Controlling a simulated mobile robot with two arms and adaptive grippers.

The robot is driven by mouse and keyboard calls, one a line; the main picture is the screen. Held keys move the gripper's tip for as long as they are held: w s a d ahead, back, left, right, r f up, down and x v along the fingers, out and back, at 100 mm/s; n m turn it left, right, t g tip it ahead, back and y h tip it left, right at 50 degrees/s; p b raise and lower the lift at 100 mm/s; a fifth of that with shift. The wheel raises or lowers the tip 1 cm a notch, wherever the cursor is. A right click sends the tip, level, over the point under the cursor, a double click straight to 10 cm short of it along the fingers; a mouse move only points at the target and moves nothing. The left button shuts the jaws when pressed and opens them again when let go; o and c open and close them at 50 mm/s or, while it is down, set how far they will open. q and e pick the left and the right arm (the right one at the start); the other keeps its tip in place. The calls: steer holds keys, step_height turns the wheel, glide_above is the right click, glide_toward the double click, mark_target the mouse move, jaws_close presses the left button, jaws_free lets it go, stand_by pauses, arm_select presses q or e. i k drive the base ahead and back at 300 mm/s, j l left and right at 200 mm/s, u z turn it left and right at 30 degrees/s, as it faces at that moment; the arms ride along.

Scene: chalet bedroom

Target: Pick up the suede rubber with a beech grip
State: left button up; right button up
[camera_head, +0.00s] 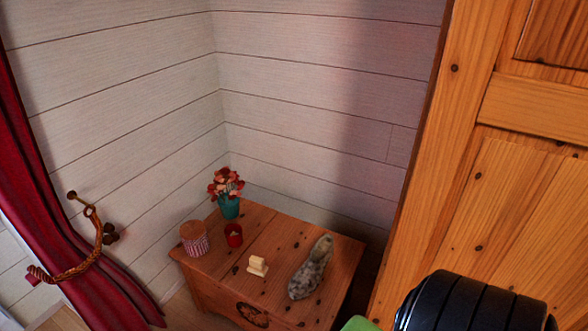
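A small pale cream block with a raised grip on top, which looks like the suede rubber with a beech grip (258,265), sits on a wooden chest (272,225). It is near the middle of the chest top, left of a mottled grey shoe-like object (311,268), with a gap between them. Nothing covers it. It is too small in the picture to tell its fine detail. Neither of my grippers is in view.
A red cup-like candle (234,236), a striped jar with a wooden lid (194,238) and a teal flower vase (229,207) stand on the chest. A pine cabinet (500,190) rises at right; a red curtain (70,240) hangs at left.

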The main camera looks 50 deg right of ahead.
mark_target(257, 266)
steer(key=z, duration=1.2)
